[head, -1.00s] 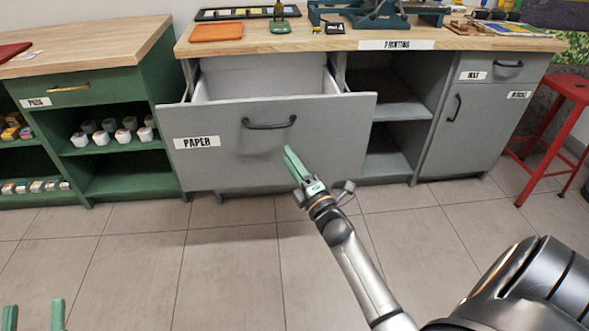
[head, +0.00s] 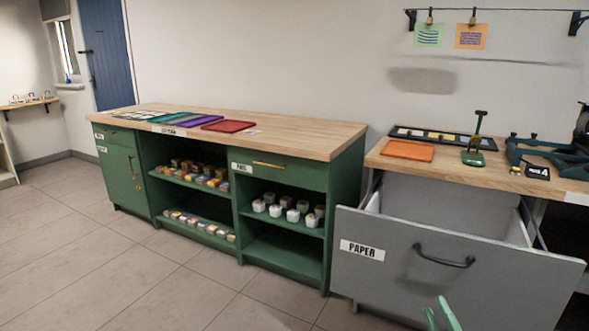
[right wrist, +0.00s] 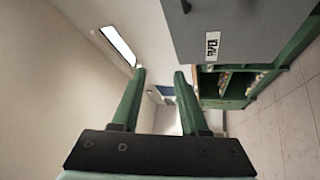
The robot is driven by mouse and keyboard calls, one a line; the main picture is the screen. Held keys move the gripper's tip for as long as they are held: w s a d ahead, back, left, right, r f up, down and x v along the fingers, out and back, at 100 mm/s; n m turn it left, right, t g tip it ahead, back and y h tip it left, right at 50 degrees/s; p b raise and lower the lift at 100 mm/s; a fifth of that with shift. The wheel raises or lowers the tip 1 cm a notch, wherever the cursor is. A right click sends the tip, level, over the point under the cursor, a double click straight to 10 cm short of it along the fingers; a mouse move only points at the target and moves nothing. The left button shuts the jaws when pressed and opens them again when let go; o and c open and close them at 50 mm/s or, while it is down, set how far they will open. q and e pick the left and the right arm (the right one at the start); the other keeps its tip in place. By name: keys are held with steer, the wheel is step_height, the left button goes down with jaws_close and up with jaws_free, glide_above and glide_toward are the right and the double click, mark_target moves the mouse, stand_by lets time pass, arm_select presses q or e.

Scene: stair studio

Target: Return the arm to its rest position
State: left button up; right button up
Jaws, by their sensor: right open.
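My right gripper (head: 442,316) shows only its green fingertips at the bottom edge of the head view, in front of the PAPER drawer. In the right wrist view its two green fingers (right wrist: 156,105) are spread apart with nothing between them. The grey PAPER drawer (head: 400,275) stands pulled open, with a dark handle on its front. The drawer front also shows at the top right of the wrist view (right wrist: 235,25). The right fingers look apart from the handle. The rest of my right arm is hidden below the frame. My left gripper is out of view.
A green cabinet (head: 345,185) with a wooden top and shelves of small jars stands left of the drawer. An orange tray (head: 407,150) and a green stand (head: 473,157) are on the grey unit's top. The tiled floor (head: 130,270) at the left is clear.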

steer(key=s+a+r+m+g+y+p, duration=0.1)
steer(key=s+a+r+m+y, duration=0.2)
steer(key=s+a+r+m, duration=0.35)
steer(key=s+a+r+m+y+p, duration=0.1)
steer(key=s+a+r+m+y, duration=0.2)
steer(key=s+a, duration=0.5)
arm_select(q)
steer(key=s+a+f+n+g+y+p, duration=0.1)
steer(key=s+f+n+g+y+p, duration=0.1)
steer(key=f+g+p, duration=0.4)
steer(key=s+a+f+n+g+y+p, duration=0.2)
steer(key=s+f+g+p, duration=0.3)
steer(key=p, duration=1.1)
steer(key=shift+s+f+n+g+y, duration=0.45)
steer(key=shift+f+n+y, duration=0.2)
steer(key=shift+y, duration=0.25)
arm_select(e)
steer(key=s+d+f+m+g+h, duration=0.2)
steer(key=s+f+m+g+h, duration=0.2)
steer(key=s+f+g, duration=0.3)
step_height(320, 180, down, 6)
steer(key=g+h, duration=0.1)
steer(key=g, duration=0.3)
steer(key=shift+d, duration=0.2)
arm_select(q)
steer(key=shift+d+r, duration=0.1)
arm_select(e)
steer(key=shift+d, duration=0.15)
